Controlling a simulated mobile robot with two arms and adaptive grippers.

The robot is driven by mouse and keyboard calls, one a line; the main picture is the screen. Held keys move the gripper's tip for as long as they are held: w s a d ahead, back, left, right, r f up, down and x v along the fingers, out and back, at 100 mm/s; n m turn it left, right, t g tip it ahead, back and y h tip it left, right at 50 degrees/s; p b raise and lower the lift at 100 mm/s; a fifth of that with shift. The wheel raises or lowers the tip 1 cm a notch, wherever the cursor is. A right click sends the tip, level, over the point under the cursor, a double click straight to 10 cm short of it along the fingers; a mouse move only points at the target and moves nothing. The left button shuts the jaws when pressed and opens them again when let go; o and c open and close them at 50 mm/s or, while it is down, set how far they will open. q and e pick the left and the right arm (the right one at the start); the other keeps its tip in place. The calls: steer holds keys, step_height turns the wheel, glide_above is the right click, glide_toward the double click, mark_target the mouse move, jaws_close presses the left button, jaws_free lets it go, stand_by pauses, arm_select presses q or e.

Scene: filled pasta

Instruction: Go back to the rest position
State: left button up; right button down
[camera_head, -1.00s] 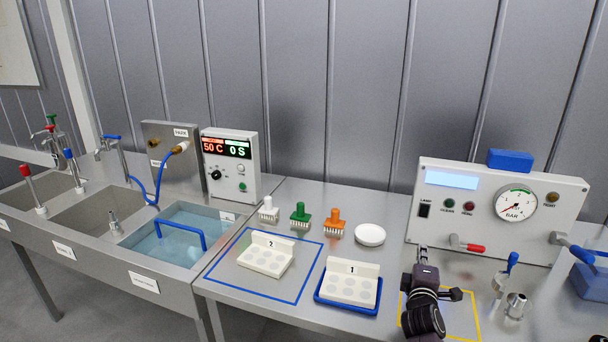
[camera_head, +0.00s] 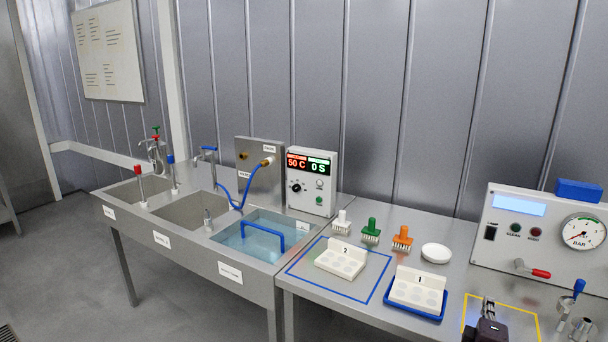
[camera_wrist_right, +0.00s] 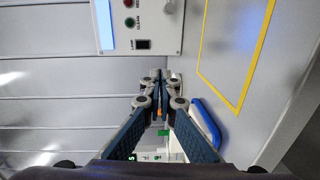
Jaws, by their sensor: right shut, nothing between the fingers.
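My right gripper (camera_head: 488,304) shows at the lower right of the head view, over the yellow-outlined area of the bench. In the right wrist view my right gripper (camera_wrist_right: 158,82) has its fingertips together with nothing between them. It is apart from the white mold marked 1 (camera_head: 418,291), which sits in a blue tray (camera_head: 413,313) to its left. My left gripper is not in view.
A mold marked 2 (camera_head: 341,260) lies in a blue outline. Behind stand white (camera_head: 342,222), green (camera_head: 371,230) and orange (camera_head: 402,238) brush-like tools and a white dish (camera_head: 436,253). A pressure panel (camera_head: 548,236) is at right; a water-filled sink (camera_head: 250,238) at left.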

steer(key=s+a+f+m+g+y, duration=0.1)
steer(key=s+a+f+m+g, duration=0.1)
steer(key=s+a+f, duration=0.35)
steer(key=s+a+f+m+g+y, duration=0.2)
steer(key=s+f+m, duration=0.1)
steer(key=s, duration=0.5)
steer(key=s+a+f+m+g+y, duration=0.1)
steer(key=s+a+f+m+g, duration=0.1)
steer(key=s+a+f, duration=0.35)
steer(key=s+a+f+m+g+y, duration=0.1)
steer(key=s+a+g+y, duration=0.2)
steer(key=s+a, duration=0.55)
steer(key=s+a+m+g+y, duration=0.15)
steer(key=s+a, duration=0.25)
steer(key=s, duration=0.9)
step_height(320, 180, down, 25)
steer(key=g, duration=0.2)
steer(key=s+d+f+g, duration=0.1)
steer(key=s+d+f, duration=0.2)
steer(key=s+f, duration=1.4)
steer(key=shift+s+f, duration=0.2)
steer(key=shift+s, duration=0.6)
